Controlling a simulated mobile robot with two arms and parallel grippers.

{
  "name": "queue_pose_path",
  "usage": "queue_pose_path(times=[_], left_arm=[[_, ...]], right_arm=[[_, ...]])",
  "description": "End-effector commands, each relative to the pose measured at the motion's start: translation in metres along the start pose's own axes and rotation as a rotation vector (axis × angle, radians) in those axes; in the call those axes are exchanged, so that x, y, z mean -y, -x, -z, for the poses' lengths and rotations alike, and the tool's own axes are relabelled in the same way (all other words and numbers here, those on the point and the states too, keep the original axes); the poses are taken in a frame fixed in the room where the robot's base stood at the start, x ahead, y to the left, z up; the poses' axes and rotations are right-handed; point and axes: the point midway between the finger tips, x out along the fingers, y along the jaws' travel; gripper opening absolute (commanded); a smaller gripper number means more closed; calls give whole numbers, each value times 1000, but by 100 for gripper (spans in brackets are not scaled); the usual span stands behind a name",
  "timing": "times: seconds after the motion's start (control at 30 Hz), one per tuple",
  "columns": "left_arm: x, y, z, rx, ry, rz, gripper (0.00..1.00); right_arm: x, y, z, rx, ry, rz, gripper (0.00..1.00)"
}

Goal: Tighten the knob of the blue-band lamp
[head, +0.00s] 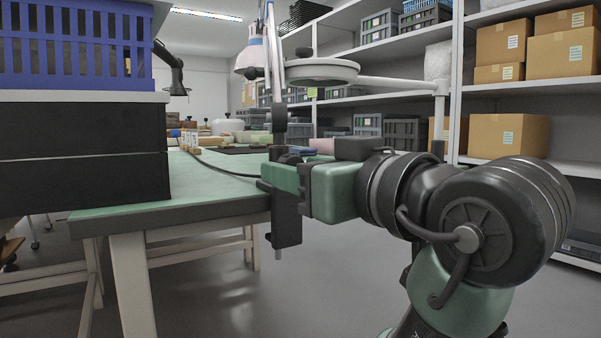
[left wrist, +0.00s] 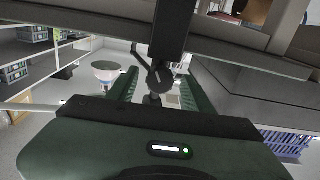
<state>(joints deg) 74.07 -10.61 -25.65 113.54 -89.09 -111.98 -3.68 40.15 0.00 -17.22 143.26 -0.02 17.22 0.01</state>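The blue-band lamp (head: 249,60) has a white shade with a blue band and hangs from a pale pole (head: 274,75) at the table's edge. A black clamp (head: 287,222) sits below it at that edge. My left gripper (head: 279,177) is at the clamp, its arm reaching in from the right of the head view. In the left wrist view the green fingers (left wrist: 158,92) stand apart on either side of a dark round knob (left wrist: 158,79) below a black post (left wrist: 171,30). Gaps show beside the knob. A lamp shade (left wrist: 105,68) shows beyond. My right gripper is not in view.
The green-topped table (head: 215,196) carries black drawers (head: 82,150) with a blue crate (head: 75,50) at left. A white ring-shaped lamp (head: 322,70) is close to the pole. Shelves with cardboard boxes (head: 508,136) stand at right. The floor (head: 200,300) in front is clear.

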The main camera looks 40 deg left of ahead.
Motion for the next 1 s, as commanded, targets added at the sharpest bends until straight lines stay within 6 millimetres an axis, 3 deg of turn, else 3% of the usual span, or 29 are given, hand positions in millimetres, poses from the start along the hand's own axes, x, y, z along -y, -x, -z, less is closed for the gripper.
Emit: queue_pose_path(times=[0.03,0.17,0.33,0.6,0.87,0.9,0.97,1.0], left_arm=[[0,0,0,0,0,0,36],[0,0,0,0,0,0,0],[-1,1,1,1,-36,-2,0],[0,0,0,-4,-245,-1,0],[0,0,-1,-6,-250,1,0],[0,0,-1,-7,-250,1,39],[0,0,-1,-7,-250,1,52],[0,0,-1,-7,-249,1,52]], right_arm=[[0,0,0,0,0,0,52],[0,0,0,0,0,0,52],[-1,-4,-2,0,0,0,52],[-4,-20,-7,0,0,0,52],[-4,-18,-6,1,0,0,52],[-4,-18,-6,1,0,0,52],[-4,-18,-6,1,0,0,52],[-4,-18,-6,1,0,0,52]])
